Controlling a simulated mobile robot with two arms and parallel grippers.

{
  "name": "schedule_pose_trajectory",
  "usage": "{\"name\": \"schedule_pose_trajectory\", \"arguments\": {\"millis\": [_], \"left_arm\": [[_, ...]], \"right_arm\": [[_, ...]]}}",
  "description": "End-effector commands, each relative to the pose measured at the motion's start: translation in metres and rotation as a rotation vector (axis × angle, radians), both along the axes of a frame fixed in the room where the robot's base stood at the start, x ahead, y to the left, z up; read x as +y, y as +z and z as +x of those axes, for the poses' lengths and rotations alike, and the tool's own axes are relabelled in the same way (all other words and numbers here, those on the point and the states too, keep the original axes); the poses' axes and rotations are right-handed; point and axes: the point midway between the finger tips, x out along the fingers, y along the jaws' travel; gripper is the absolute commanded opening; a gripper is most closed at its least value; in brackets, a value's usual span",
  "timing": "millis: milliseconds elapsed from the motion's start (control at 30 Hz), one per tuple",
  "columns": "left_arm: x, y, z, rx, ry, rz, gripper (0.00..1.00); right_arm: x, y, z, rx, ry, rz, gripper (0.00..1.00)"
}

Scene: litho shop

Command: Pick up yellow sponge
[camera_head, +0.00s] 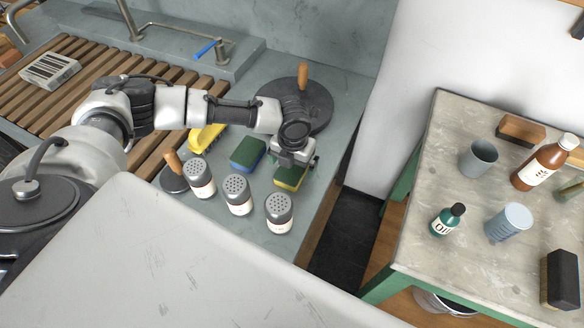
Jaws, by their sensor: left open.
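The yellow sponge (289,181), with a dark green top, lies on the grey counter (330,150) near its right edge. My left gripper (295,162) reaches over from the left and is right above the sponge, hiding its far part. The left gripper is open; I cannot tell whether its fingers touch the sponge. My right gripper is not in view.
A blue sponge with a green top (247,154) lies just left. Several shakers, including one (279,212), stand in front. A round dark disc with a wooden handle (303,76) is behind. A separate table (470,260) with bottles and cups stands right.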

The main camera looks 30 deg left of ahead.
Motion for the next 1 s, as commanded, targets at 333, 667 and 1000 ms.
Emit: {"name": "schedule_pose_trajectory", "arguments": {"millis": [333, 667, 1000], "left_arm": [[0.0, -0.017, 0.0, -0.001, 0.0, -0.001, 0.99], [0.0, -0.016, 0.0, -0.001, 0.0, -0.001, 0.56], [0.0, -0.013, 0.0, -0.002, 0.0, -0.001, 0.46]], "right_arm": [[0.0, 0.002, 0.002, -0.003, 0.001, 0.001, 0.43], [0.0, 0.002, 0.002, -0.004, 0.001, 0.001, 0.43], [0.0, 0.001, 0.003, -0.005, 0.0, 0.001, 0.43]]}}
